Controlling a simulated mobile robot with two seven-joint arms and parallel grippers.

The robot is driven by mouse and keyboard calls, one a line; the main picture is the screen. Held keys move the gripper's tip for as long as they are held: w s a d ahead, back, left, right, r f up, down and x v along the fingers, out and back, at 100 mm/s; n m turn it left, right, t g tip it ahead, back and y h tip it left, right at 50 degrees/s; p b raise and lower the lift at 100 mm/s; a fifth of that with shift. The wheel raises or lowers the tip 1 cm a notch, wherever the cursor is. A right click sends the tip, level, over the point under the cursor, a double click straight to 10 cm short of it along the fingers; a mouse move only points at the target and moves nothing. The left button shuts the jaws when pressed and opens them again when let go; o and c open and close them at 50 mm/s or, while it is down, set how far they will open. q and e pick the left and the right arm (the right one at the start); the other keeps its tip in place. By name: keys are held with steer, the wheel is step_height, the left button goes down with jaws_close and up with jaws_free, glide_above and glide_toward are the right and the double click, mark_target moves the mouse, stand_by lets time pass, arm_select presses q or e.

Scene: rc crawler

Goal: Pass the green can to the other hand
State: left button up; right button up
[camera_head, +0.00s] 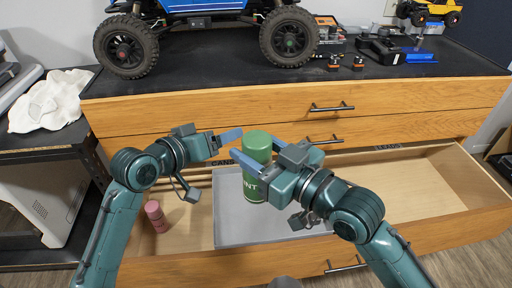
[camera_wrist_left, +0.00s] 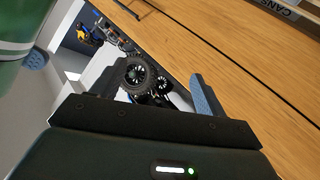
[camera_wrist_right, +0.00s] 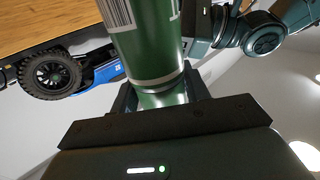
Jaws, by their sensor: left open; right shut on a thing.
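The green can (camera_head: 257,148) with white lettering stands roughly upright in the head view, above the open drawer. My right gripper (camera_head: 263,156) is shut around it from the right. The can fills the middle of the right wrist view (camera_wrist_right: 148,45), between the fingers. My left gripper (camera_head: 228,142) is open and empty, just left of the can. In the left wrist view the can (camera_wrist_left: 18,40) is at the upper left, beside one finger and not between the two. Whether that finger touches the can is unclear.
The open wooden drawer (camera_head: 440,200) lies below, with a grey tray (camera_head: 235,232) inside. A small pink can (camera_head: 156,216) is in its left part. On the black worktop (camera_head: 200,73) stand a blue crawler (camera_head: 205,8), tools and a yellow vehicle (camera_head: 437,12). A white cloth (camera_head: 48,98) lies left.

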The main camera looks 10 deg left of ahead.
arm_select(q)
steer(key=s+f+y, duration=0.1)
steer(key=s+f, duration=0.3)
steer(key=f, duration=0.2)
steer(key=s+a+f+y, duration=0.1)
steer(key=s+f, duration=0.3)
steer(key=f, duration=0.3)
steer(key=s+a+f+y, duration=0.1)
steer(key=s+f, duration=0.3)
steer(key=f, duration=0.2)
steer(key=shift+a+f+m+g+y, duration=0.1)
steer(key=shift+f+m+g+y, duration=0.2)
steer(key=shift+m+g, duration=0.1)
steer(key=s+d+f+m+g, duration=0.1)
steer(key=s+f+m, duration=0.1)
steer(key=s+f, duration=0.3)
steer(key=s, duration=0.4)
steer(key=shift+d+f, duration=0.2)
steer(key=shift+f, duration=0.05)
